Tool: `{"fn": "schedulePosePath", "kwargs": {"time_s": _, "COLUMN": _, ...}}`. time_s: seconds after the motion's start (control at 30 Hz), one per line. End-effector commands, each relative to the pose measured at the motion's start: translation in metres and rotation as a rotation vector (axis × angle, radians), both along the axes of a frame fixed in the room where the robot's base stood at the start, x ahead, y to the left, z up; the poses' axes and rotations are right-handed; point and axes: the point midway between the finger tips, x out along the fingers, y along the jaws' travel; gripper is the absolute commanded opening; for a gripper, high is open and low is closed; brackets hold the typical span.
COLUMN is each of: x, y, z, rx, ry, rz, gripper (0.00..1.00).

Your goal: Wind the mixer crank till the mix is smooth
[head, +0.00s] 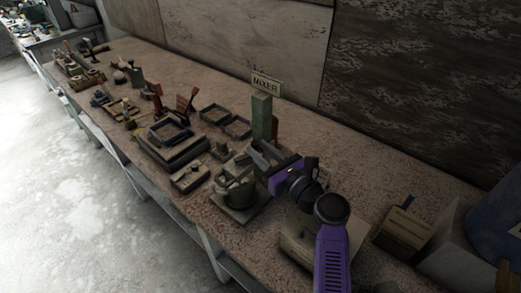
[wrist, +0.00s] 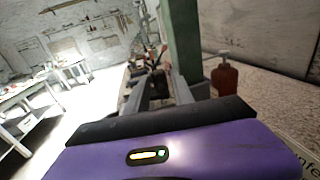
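The mixer stands on the bench under a "MIXER" sign (head: 266,84) on a green post (head: 262,118). Its grey pot (head: 240,192) sits on a flat base in front of the post. My purple gripper (head: 257,152) reaches in from the right, its grey fingers above the pot's right side. In the wrist view the two fingers (wrist: 160,92) stand apart, with the green post (wrist: 184,40) just beyond the right one. I see nothing clearly held between them. The crank cannot be made out for certain, and the mix inside the pot is not visible.
A red bottle (wrist: 224,78) stands right of the post in the wrist view. Trays (head: 172,135) and small tools crowd the bench to the left. A small box (head: 404,230) and a blue container (head: 497,215) are at the right. The wall runs close behind.

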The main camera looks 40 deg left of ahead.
Motion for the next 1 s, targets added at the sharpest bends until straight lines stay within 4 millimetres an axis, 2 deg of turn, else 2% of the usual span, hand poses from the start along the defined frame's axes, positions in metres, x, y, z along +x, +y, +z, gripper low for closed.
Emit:
{"fn": "schedulePosePath", "kwargs": {"time_s": 0.27, "x": 0.001, "y": 0.002, "z": 0.0, "rx": 0.0, "ry": 0.0, "rz": 0.0, "gripper": 0.29}}
{"fn": "schedulePosePath", "kwargs": {"time_s": 0.43, "x": 0.0, "y": 0.002, "z": 0.0, "rx": 0.0, "ry": 0.0, "rz": 0.0, "gripper": 0.0}}
{"fn": "schedulePosePath", "kwargs": {"time_s": 0.7, "x": 0.002, "y": 0.003, "z": -0.002, "rx": 0.001, "ry": 0.0, "rz": 0.018, "gripper": 0.0}}
{"fn": "schedulePosePath", "kwargs": {"time_s": 1.0, "x": 0.011, "y": 0.012, "z": -0.006, "rx": 0.003, "ry": -0.001, "rz": 0.181, "gripper": 0.0}}
